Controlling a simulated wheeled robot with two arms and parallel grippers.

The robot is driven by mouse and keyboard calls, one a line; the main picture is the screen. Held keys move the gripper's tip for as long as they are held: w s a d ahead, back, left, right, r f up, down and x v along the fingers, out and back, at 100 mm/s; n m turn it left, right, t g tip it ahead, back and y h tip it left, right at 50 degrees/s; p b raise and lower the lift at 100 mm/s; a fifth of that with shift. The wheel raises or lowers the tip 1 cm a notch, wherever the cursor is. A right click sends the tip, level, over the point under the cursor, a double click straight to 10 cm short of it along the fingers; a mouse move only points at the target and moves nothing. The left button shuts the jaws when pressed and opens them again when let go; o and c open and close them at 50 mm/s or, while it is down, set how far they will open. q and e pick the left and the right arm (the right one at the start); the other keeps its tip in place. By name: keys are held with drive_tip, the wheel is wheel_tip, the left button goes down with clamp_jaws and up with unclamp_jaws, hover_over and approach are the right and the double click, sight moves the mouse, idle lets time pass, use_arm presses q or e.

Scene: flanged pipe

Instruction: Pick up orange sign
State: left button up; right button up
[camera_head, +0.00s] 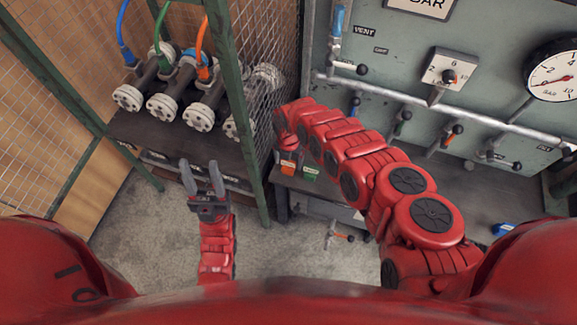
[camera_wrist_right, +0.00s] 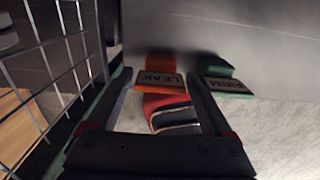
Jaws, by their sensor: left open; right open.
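The orange sign (camera_head: 288,168) hangs at the left front edge of the dark bench, beside a green sign (camera_head: 311,173). In the right wrist view the orange sign (camera_wrist_right: 160,84) reads LEAK and appears between the open fingers of my right gripper (camera_wrist_right: 160,76). No grip on it shows. The green sign (camera_wrist_right: 226,84) is just outside the right-hand finger. In the head view my right wrist covers most of that gripper. My left gripper (camera_head: 200,168) is open and empty, over the floor in front of the pipe shelf.
A green frame post and mesh panel (camera_head: 255,100) stand close to the left of my right gripper. Flanged pipes (camera_head: 165,95) with hoses lie on the shelf at left. A panel with valves and a gauge (camera_head: 553,77) rises behind the bench. A blue object (camera_head: 503,229) lies at right.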

drive_tip(key=c, duration=1.2)
